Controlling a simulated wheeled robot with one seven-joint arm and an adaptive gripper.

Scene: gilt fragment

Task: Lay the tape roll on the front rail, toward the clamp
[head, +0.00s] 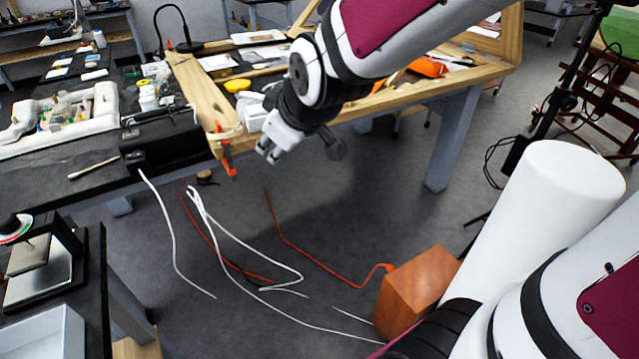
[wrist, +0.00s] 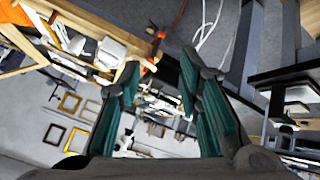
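My gripper (head: 268,150) hangs in front of the wooden frame's front edge, just right of the orange clamp (head: 226,155). In the wrist view my gripper (wrist: 160,64) has its two green fingers wide apart, with nothing held between them. The clamp (wrist: 153,50) also shows there, beyond the fingertips. The front rail (head: 375,104) is the pale wooden bar running right from the clamp; my arm hides part of it. A yellow round item (head: 237,85) lies on the frame behind the clamp; I cannot tell whether it is the tape roll. A white item (head: 254,117) sits by the rail, partly behind my gripper.
An orange item (head: 428,67) lies on the frame's right part. Cables (head: 230,235) and a reddish-brown box (head: 416,290) are on the floor. The floor below my gripper is mostly open.

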